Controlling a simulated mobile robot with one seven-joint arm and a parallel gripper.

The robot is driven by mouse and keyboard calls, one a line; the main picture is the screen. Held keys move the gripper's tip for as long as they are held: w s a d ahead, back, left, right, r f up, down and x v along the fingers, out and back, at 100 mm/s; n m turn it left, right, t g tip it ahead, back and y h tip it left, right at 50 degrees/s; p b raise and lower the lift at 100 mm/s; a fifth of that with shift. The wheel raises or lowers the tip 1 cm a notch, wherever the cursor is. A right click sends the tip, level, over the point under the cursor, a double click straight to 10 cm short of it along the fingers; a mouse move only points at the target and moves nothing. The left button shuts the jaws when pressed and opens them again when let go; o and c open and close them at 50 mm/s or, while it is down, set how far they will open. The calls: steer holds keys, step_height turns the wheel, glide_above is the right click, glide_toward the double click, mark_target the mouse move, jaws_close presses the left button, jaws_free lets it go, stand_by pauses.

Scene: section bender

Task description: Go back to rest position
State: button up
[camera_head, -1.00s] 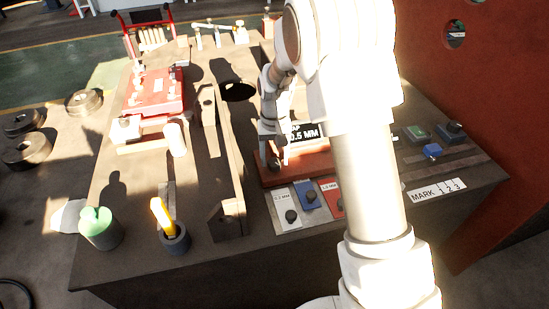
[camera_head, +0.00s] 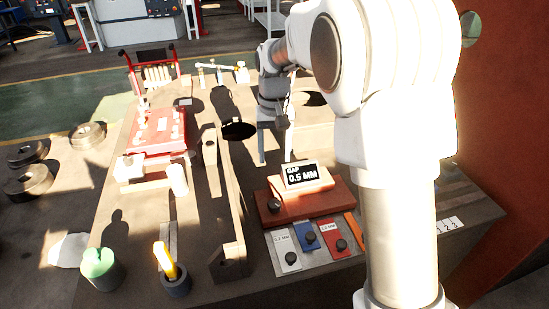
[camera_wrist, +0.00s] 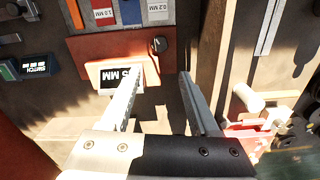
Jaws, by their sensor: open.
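My gripper (camera_head: 276,147) is above the table (camera_head: 250,290), just behind the gap gauge block in the head view. In the wrist view its two fingers (camera_wrist: 158,105) are spread apart with nothing between them. The gauge block (camera_head: 335,200) is red-brown, with a black display (camera_head: 302,175) reading "GAP 0.5 MM" and a dark knob at its left end. The block also shows in the wrist view (camera_wrist: 110,48), beyond the fingertips and apart from them. My arm covers the right part of the table in the head view.
Labelled plates with black knobs, one blue (camera_head: 308,238), lie in front of the block. A long bracket (camera_head: 228,258), a green-topped cup (camera_head: 100,268), a holder with a yellow item (camera_head: 175,283) and a red fixture (camera_head: 160,130) stand left. A red panel (camera_head: 510,130) rises at right.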

stand_by(0.3)
steer(key=s+d+r+t+p, duration=0.1)
steer(key=s+d+r+p, duration=0.15)
steer(key=s+r, duration=0.4)
steer(key=s+d+r+t+p, duration=0.1)
steer(key=s+d+r+t, duration=0.15)
steer(key=s+r, duration=0.35)
steer(key=s+d+r+t+p, duration=0.1)
steer(key=s+d+r+p, duration=0.1)
steer(key=s, duration=0.5)
steer(key=s+d+r+t+p, duration=0.1)
steer(key=s+d+r+p, duration=0.1)
steer(key=s, duration=0.5)
steer(key=shift+d+r, duration=0.3)
steer(key=shift+d, duration=0.3)
steer(key=shift+s, duration=0.1)
